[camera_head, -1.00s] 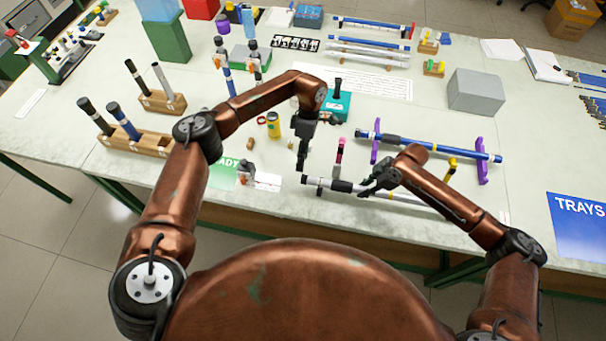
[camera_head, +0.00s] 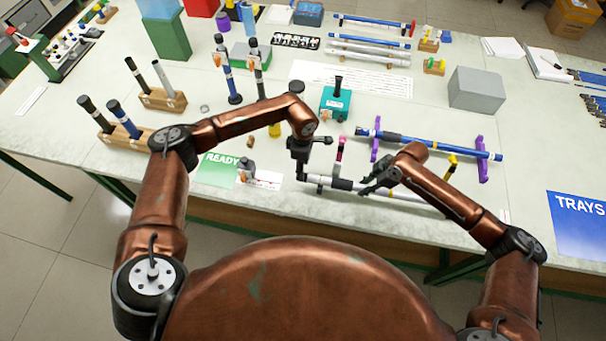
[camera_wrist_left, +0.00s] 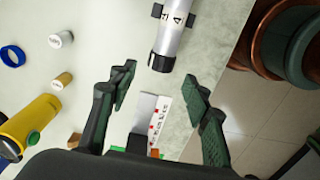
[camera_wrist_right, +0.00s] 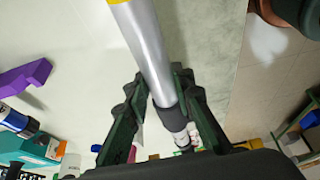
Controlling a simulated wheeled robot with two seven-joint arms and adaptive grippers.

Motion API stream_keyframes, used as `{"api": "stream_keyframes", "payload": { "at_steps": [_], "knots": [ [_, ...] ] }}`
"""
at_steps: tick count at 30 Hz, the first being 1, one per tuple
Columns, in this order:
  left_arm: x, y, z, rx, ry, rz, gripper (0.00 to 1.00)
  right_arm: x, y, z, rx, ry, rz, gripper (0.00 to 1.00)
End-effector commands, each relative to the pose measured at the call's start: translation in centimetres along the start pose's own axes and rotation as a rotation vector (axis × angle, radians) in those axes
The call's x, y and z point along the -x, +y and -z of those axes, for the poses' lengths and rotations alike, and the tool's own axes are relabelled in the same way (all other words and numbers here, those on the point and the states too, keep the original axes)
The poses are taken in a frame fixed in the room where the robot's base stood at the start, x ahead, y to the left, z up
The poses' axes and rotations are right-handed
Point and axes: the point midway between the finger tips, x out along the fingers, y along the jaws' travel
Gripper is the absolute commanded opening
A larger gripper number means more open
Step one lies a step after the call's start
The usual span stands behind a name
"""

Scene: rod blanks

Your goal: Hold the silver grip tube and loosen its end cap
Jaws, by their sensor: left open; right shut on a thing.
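The silver grip tube (camera_head: 405,196) runs along the front of the table, with a dark grip band (camera_head: 342,184). My right gripper (camera_head: 374,184) is shut on the tube; the right wrist view shows the silver shaft (camera_wrist_right: 147,50) between its fingers (camera_wrist_right: 163,100). My left gripper (camera_head: 302,168) is open at the tube's left end. In the left wrist view, the dark-rimmed end cap (camera_wrist_left: 161,62) lies just ahead of the spread fingers (camera_wrist_left: 158,92), and nothing is clasped. In the head view the left gripper partly hides that end.
A blue tube (camera_head: 440,148) on purple stands (camera_head: 482,160) lies behind. A teal box (camera_head: 336,104), green READY mat (camera_head: 217,172) and grey box (camera_head: 476,92) stand around. A yellow can (camera_wrist_left: 35,125) and blue ring (camera_wrist_left: 12,56) lie left of my left gripper.

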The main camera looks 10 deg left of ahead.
Motion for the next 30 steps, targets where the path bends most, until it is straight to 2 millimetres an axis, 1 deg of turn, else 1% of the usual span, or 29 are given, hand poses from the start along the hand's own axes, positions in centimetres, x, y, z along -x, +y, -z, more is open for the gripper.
{"api": "stream_keyframes", "payload": {
  "at_steps": [1, 4, 6, 10, 14, 21, 30],
  "knots": [
    [-1.1, -0.1, 0.0, 0.001, 0.0, 0.003, 0.45, 0.0, 0.0, 0.0, 0.0, 0.0, 0.0, 0.0],
    [-2.6, -0.1, 0.0, 0.001, 0.0, 0.003, 0.45, 0.0, 0.0, 0.0, 0.0, 0.0, 0.0, 0.0],
    [-3.5, -0.1, 0.0, 0.0, 0.0, 0.002, 0.45, 0.0, 0.0, 0.0, 0.0, 0.0, 0.0, 0.0],
    [-4.5, 0.0, -0.1, 0.0, 0.0, 0.002, 0.45, 0.0, 0.0, 0.0, 0.0, 0.0, 0.0, 0.0],
    [-5.0, 0.0, 0.0, 0.0, 0.0, 0.0, 0.45, 0.0, 0.0, 0.0, 0.0, 0.0, 0.0, 0.0],
    [-5.0, 0.0, 0.0, 0.0, 0.0, 0.0, 0.44, 0.0, 0.0, 0.0, 0.0, 0.0, -0.001, 0.0],
    [-4.9, 0.0, 0.0, 0.0, 0.0, 0.0, 0.23, 0.0, 0.0, 0.0, 0.0, 0.0, -0.001, 0.0]
  ]
}}
